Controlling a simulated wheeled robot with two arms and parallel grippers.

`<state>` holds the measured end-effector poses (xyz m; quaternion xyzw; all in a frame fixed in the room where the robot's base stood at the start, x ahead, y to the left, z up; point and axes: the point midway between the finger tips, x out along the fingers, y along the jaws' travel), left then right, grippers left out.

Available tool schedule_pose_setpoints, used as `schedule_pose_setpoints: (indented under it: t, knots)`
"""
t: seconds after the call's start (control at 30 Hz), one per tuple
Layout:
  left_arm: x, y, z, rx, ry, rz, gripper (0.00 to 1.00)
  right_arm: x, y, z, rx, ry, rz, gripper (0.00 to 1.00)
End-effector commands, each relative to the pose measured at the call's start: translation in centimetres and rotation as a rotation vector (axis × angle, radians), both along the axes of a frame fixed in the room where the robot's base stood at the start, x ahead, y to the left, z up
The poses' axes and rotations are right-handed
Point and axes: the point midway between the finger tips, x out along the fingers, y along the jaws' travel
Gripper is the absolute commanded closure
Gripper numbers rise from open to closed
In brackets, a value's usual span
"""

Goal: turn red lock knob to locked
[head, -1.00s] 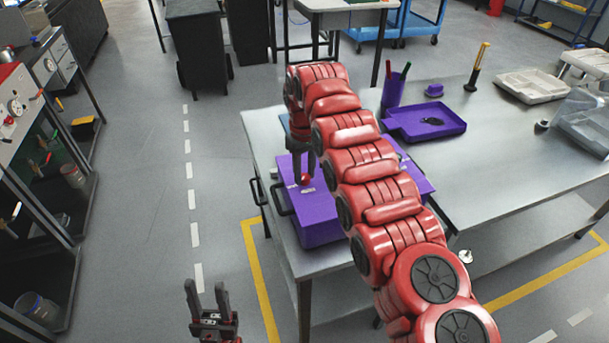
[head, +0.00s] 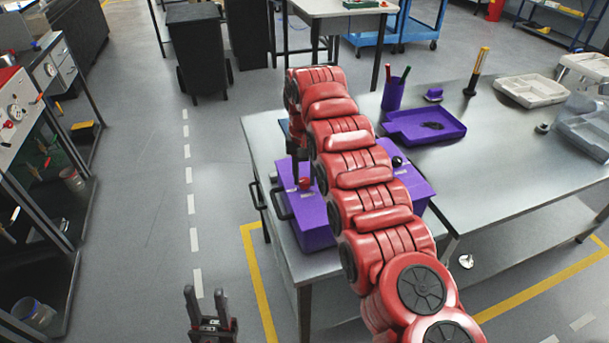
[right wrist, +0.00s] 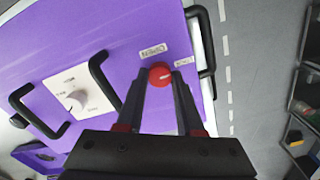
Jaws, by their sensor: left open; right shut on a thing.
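The red lock knob (right wrist: 160,75) sits on the top face of a purple housing (right wrist: 60,50), near one edge, with two white labels beside it. A small light mark on the knob points roughly toward the right label; the label text is too small to read surely. My right gripper (right wrist: 161,77) is shut on the knob, one finger on each side. In the head view the knob (head: 305,183) shows at the fingertips of my right gripper (head: 299,176), with my red arm covering part of the housing (head: 315,225). My left gripper (head: 208,303) is open and empty over the floor.
The housing has black handles and a white dial plate (right wrist: 79,98). It stands near the left end of a steel table (head: 500,165). A purple tray (head: 425,138), a purple cup (head: 392,95) and a grey tray (head: 532,90) stand farther back. Floor left of the table is clear.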

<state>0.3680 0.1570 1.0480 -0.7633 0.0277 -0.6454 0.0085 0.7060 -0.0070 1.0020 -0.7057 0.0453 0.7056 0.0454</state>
Motion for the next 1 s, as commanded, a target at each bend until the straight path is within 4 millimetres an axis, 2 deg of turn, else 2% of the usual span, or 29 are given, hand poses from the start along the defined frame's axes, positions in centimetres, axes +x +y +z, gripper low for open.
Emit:
schedule_pose_setpoints:
  t: [0.53, 0.57, 0.7, 1.0]
  knots:
    - [-0.01, 0.00, 0.01, 0.000, 0.000, 0.000, 0.55, -0.01, -0.01, -0.01, 0.000, 0.001, -0.023, 1.00]
    - [-0.01, 0.00, 0.01, 0.000, 0.000, 0.000, 0.55, -0.01, -0.01, -0.01, 0.000, 0.001, -0.023, 0.59]
    - [0.00, 0.00, 0.00, 0.000, 0.000, 0.000, 0.55, -0.01, -0.01, -0.01, 0.000, 0.000, -0.023, 0.33]
    - [0.00, 0.00, 0.06, 0.000, 0.000, 0.000, 0.55, -0.01, -0.02, 0.04, 0.000, 0.000, -0.023, 0.33]
